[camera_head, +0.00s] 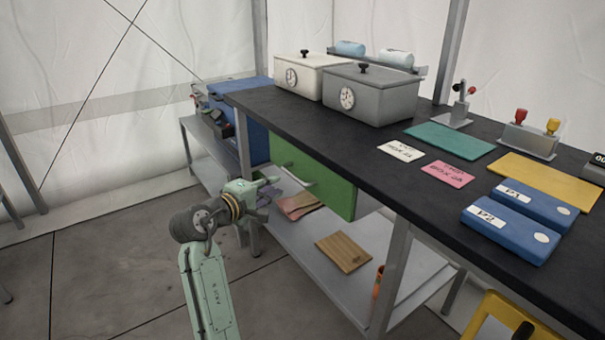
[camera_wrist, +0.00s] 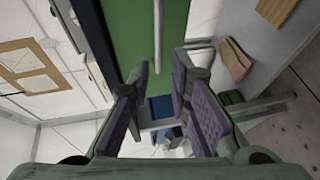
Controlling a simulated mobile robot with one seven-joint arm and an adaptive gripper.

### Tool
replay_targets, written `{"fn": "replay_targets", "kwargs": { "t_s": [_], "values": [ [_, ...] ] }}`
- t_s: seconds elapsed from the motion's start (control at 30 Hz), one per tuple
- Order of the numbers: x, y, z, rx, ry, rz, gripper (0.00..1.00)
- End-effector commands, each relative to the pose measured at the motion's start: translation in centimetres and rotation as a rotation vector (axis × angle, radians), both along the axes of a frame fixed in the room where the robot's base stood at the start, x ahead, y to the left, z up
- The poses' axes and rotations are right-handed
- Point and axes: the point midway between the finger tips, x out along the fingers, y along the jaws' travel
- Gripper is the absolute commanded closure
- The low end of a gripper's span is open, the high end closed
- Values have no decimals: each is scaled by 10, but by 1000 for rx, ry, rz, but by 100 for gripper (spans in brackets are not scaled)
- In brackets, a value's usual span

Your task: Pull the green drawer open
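The green drawer (camera_head: 325,183) sits under the black table top, with a pale bar handle (camera_head: 297,175) on its front. No clear gap shows between the drawer front and the table edge. My gripper (camera_head: 268,185) is in front of the drawer, left of the handle in the head view. In the wrist view the two purple-padded fingers of my gripper (camera_wrist: 158,92) are spread with nothing between the pads. There the green front (camera_wrist: 130,35) fills the upper middle, and the handle (camera_wrist: 158,38) ends just above the gap between the fingertips. I see no contact with it.
The black table top (camera_head: 405,187) overhangs the drawer. A lower grey shelf (camera_head: 300,240) holds a wooden board (camera_head: 342,252) and folded cloths (camera_head: 299,205). A table leg (camera_head: 391,280) stands right of the drawer. A blue box (camera_head: 255,140) is behind left. The floor at left is clear.

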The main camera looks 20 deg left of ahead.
Motion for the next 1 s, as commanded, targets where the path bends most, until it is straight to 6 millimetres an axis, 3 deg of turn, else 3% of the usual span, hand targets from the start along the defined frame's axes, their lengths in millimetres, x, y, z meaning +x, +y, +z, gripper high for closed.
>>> {"fn": "replay_targets", "kwargs": {
  "t_s": [0.5,0.7,1.0],
  "values": [
    [83,-22,-15,5,-2,1,82],
    [95,-26,-17,7,-4,2,82],
    [96,-26,-18,7,-4,3,84]
  ]
}}
